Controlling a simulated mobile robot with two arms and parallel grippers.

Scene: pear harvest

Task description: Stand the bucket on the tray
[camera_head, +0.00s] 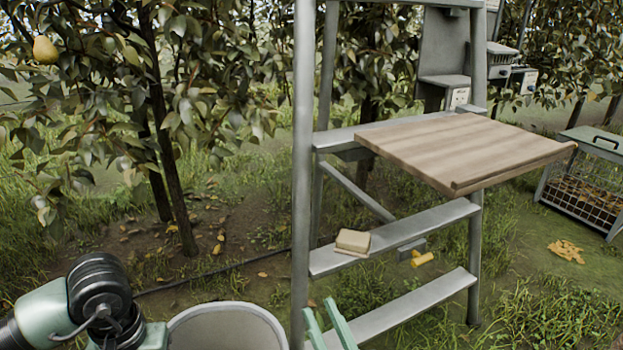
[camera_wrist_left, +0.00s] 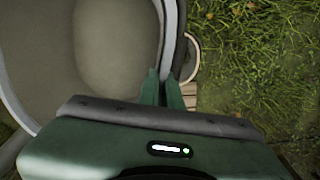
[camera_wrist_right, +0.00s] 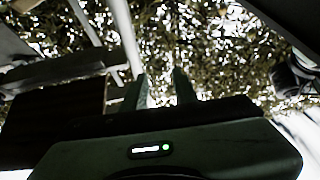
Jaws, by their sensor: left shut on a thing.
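The grey bucket (camera_head: 228,326) is at the bottom of the head view, its lower part cut off by the frame edge. In the left wrist view, I look into the bucket (camera_wrist_left: 110,50), and my left gripper (camera_wrist_left: 163,88) is shut on its rim. My right gripper (camera_head: 329,322) is empty with its fingers apart, right of the bucket and in front of the ladder's lower steps. It also shows in the right wrist view (camera_wrist_right: 160,88). The wooden tray (camera_head: 460,148) is fixed on the ladder, higher up and right of the bucket. Its top is bare.
A crate (camera_head: 588,185) is at the far right. A pear (camera_head: 46,50) hangs at upper left.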

